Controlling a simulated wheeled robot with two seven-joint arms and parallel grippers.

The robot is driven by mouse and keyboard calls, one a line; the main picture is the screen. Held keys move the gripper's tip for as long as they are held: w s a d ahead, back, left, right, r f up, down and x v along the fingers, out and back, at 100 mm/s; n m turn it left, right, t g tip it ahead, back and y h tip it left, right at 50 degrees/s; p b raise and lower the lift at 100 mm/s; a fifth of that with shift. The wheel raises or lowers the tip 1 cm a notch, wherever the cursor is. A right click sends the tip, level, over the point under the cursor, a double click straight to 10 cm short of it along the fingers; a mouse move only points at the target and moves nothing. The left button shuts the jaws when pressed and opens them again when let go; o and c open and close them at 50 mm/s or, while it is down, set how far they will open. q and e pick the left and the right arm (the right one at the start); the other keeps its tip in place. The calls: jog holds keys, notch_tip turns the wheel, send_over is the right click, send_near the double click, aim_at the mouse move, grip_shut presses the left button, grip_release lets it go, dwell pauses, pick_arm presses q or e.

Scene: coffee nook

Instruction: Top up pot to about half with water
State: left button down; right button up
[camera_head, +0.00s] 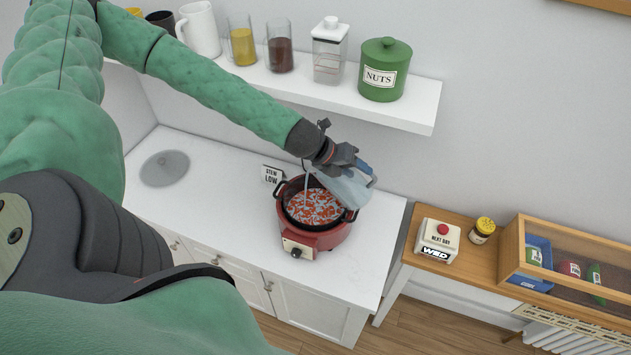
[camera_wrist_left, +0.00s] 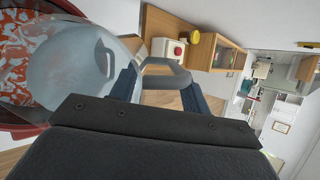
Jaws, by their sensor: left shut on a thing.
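The red pot (camera_head: 320,240), a cooker with a knob in front, stands on the white counter. Red and pale pieces (camera_head: 314,206) fill the visible part of its inside; I cannot tell the liquid level. My left gripper (camera_head: 358,166) is shut on the handle of a translucent bluish jug (camera_head: 346,188) and holds it tilted over the pot's right rim. A thin pale streak (camera_head: 306,186) runs down into the pot from the jug's left end. In the left wrist view the jug (camera_wrist_left: 75,75) hides part of the pot's contents (camera_wrist_left: 22,50). My right gripper does not show.
A small "STEW LOW" sign (camera_head: 272,175) stands behind the pot. A shelf (camera_head: 420,116) above holds glasses, a pitcher and a green nuts jar (camera_head: 385,70). A wooden side table (camera_head: 462,262) at right bears a red-button box (camera_head: 437,240). The counter's left side is mostly clear.

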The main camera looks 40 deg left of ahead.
pick_arm(q)
jog(key=shift+w+d, duration=0.25)
jog(key=shift+d, duration=0.3)
jog(key=shift+w+d, duration=0.25)
jog(key=shift+d, duration=0.25)
jog(key=shift+w+d, duration=0.15)
jog(key=shift+d, duration=0.2)
jog(key=shift+r, duration=0.1)
jog(key=shift+a, duration=0.2)
dwell(0.4)
jog(key=shift+a+t+h, duration=0.4)
jog(key=shift+a+h, duration=0.2)
jog(key=shift+a, duration=0.1)
dwell(1.7)
jog(key=shift+a+f+t+h, duration=0.3)
jog(key=shift+a, duration=0.3)
dwell(2.9)
